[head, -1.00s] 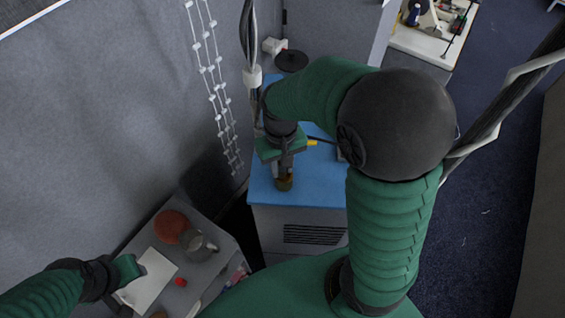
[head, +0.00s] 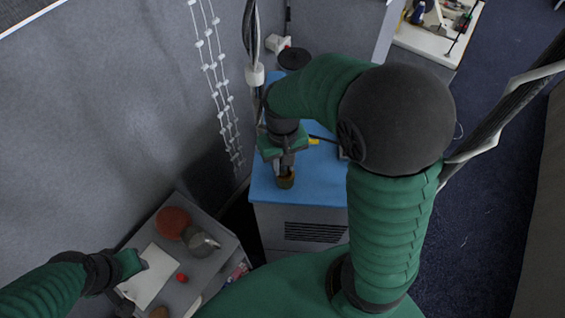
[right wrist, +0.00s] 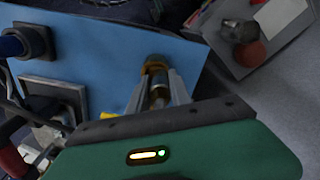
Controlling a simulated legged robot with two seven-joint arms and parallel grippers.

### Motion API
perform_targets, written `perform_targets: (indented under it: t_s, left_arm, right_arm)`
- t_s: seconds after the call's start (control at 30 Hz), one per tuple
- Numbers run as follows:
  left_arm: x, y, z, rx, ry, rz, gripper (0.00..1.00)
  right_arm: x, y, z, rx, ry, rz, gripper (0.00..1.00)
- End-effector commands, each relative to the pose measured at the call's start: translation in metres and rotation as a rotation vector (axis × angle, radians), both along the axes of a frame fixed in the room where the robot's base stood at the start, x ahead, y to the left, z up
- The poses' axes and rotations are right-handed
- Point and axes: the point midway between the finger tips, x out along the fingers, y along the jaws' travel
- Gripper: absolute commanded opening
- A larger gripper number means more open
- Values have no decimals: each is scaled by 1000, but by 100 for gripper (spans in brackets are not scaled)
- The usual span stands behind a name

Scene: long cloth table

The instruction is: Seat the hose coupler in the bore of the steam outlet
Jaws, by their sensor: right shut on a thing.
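My right gripper (head: 286,168) points down at the front edge of a blue-topped cabinet (head: 310,183). It is shut on the hose coupler (right wrist: 158,97), a short brass and metal cylinder between the two grey fingers in the right wrist view. A brass round fitting (head: 286,181), which looks like the steam outlet, stands just below the fingertips; its brass rim (right wrist: 155,65) shows just beyond them in the right wrist view. Whether the coupler's end is inside the bore or only above it, I cannot tell. My left gripper (head: 138,263) is over a small grey table; its fingers are unclear.
The grey table (head: 222,258) at lower left holds a white sheet (head: 150,280), a reddish-brown round thing (head: 172,222), a metal jug (head: 202,242) and a small red object (head: 182,277). Dark square fittings (right wrist: 30,42) sit on the blue top. White-beaded strands (head: 213,70) hang behind.

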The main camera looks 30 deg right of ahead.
Motion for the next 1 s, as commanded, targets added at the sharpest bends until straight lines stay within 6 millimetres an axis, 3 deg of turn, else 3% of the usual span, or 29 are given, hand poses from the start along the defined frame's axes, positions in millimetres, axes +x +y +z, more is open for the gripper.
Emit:
perform_targets:
  t_s: [1.0]
  left_arm:
    - [0,0,-2,0,0,0,36]
  right_arm:
    - [0,-9,-5,6,1,-1,0]
